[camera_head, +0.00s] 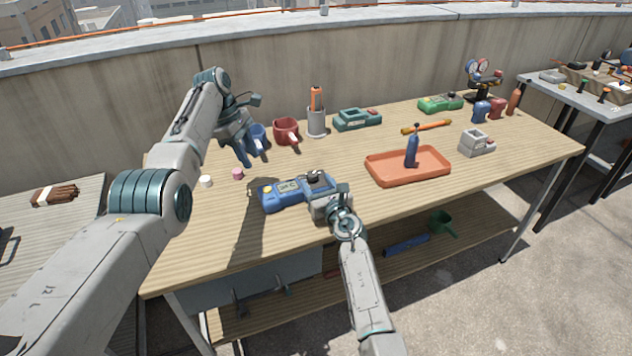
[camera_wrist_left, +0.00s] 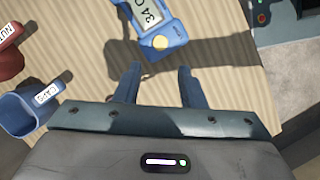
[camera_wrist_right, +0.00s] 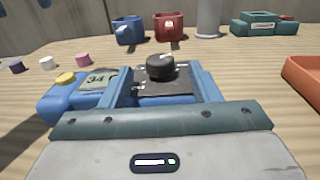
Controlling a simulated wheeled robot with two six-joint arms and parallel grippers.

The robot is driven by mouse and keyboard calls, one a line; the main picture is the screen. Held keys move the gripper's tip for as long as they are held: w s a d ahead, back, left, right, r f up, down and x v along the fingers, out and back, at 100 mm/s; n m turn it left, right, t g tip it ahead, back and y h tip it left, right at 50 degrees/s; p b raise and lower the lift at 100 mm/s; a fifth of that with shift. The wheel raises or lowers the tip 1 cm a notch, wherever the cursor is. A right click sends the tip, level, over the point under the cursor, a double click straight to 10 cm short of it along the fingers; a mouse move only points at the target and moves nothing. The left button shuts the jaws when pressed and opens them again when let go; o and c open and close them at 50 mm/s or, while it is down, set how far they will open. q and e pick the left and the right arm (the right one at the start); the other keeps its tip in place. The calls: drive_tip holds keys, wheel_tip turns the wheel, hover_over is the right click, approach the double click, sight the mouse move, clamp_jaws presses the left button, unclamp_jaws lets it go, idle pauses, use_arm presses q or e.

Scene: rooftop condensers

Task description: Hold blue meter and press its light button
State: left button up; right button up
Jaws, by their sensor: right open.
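The blue meter (camera_head: 285,194) lies on the wooden table near its front edge, display up. It has a black dial (camera_wrist_right: 160,68) at one end and a round yellow button (camera_wrist_left: 160,42) at the other, beside the display. My right gripper (camera_head: 322,190) is at the dial end, its open fingers on either side of the meter; I cannot tell if they touch it. My left gripper (camera_head: 245,138) is above the table, behind and left of the meter. In the left wrist view its fingers (camera_wrist_left: 157,75) are apart and empty, with the button end just beyond them.
Blue mug (camera_head: 257,138), red mug (camera_head: 286,131) and grey holder (camera_head: 317,122) stand behind. White (camera_head: 206,181) and pink (camera_head: 237,173) caps lie left of the meter. Table front-left is clear.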

drive_tip(key=shift+x, duration=0.85)
clamp_jaws()
use_arm(q)
clamp_jaws()
idle(1.2)
